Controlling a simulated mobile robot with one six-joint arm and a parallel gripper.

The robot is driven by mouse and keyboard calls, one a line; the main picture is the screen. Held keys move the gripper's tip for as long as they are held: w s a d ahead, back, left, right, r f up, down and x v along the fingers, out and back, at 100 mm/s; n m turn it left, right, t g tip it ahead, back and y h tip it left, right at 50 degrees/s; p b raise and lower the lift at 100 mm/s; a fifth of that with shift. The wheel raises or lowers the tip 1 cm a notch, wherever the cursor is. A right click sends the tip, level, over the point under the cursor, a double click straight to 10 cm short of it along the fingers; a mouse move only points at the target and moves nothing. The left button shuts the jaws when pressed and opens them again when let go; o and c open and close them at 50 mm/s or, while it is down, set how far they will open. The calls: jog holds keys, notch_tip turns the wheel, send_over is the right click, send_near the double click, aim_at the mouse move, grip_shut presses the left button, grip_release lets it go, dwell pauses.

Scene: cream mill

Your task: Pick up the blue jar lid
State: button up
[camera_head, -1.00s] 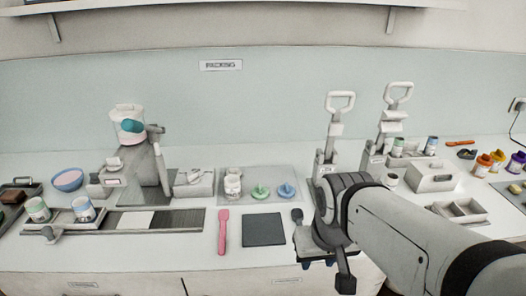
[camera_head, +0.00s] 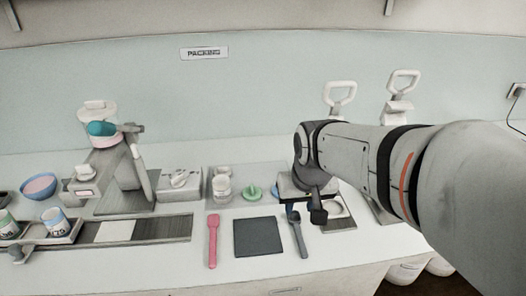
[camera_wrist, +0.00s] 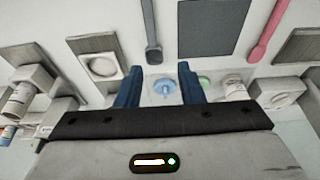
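The blue jar lid (camera_wrist: 164,86) shows in the wrist view as a round disc with a knob, lying between my fingertips in the picture. My gripper (camera_wrist: 161,76) is open, with its two blue fingers to either side of the lid and nothing held. I cannot tell how far above the lid the fingers are. In the head view my gripper (camera_head: 312,195) hangs over the right end of the clear tray, and the lid is hidden or nearly hidden behind it.
A green lid (camera_head: 254,192) lies left of the blue one, with a white jar (camera_head: 221,189) beyond it. A dark square mat (camera_head: 261,237), a pink spatula (camera_head: 213,240) and a dark grey spoon (camera_head: 298,233) lie in front. A lever press (camera_head: 340,95) stands behind my wrist.

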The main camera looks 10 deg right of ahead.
jog(key=w+f+t+b, duration=0.15)
jog(key=w+f, duration=0.25)
jog(key=w, duration=1.2)
jog(key=shift+g, duration=0.25)
jog(key=x, duration=0.7)
jog(key=shift+w+d+f, duration=0.1)
jog(key=shift+w+f, duration=0.15)
jog(key=shift+w, duration=0.15)
jog(key=shift+c, duration=0.5)
grip_shut()
